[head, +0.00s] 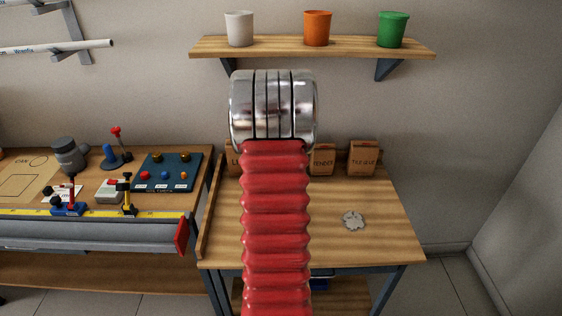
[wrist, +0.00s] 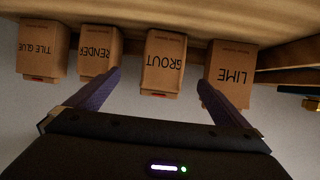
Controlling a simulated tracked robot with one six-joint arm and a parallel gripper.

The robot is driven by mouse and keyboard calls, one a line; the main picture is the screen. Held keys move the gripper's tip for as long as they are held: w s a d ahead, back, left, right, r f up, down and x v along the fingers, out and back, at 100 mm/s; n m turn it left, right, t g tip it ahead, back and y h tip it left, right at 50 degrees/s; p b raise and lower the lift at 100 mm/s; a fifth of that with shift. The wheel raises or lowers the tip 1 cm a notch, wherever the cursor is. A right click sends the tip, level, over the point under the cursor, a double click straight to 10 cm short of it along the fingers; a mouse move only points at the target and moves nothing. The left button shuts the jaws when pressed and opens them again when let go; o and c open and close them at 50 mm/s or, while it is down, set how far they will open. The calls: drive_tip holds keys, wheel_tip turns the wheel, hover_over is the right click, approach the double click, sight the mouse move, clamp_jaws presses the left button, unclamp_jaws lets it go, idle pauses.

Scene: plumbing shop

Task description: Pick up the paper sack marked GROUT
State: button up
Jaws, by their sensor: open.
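The brown paper sack marked GROUT (wrist: 164,62) stands in a row of sacks in the wrist view, its lettering upside down there. My gripper (wrist: 158,80) is open and empty in that view, with one finger to each side of the GROUT sack and its body below. The fingertips overlap the edges of the neighbouring sacks in the picture; I cannot tell whether they touch. In the head view my red arm and its metal end cover the GROUT sack and the gripper.
Beside GROUT in the wrist view stand RENDER (wrist: 100,52), TILE GLUE (wrist: 43,48) and LIME (wrist: 230,70), close together. They stand at the back of the wooden bench (head: 385,215), which also bears a grey flat piece (head: 353,220). A shelf (head: 345,47) with pots hangs above.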

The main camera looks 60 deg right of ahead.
drive_tip(key=x, duration=0.8)
drive_tip(key=shift+w+f, duration=0.1)
drive_tip(key=shift+w+d, duration=0.1)
drive_tip(key=shift+d, duration=0.1)
idle(0.3)
drive_tip(key=shift+x, duration=2.6)
drive_tip(key=shift+w+a, duration=0.1)
drive_tip(key=shift+w, duration=0.1)
drive_tip(key=shift+c, duration=0.3)
drive_tip(key=c, duration=1.9)
drive_tip(key=shift+c, duration=0.4)
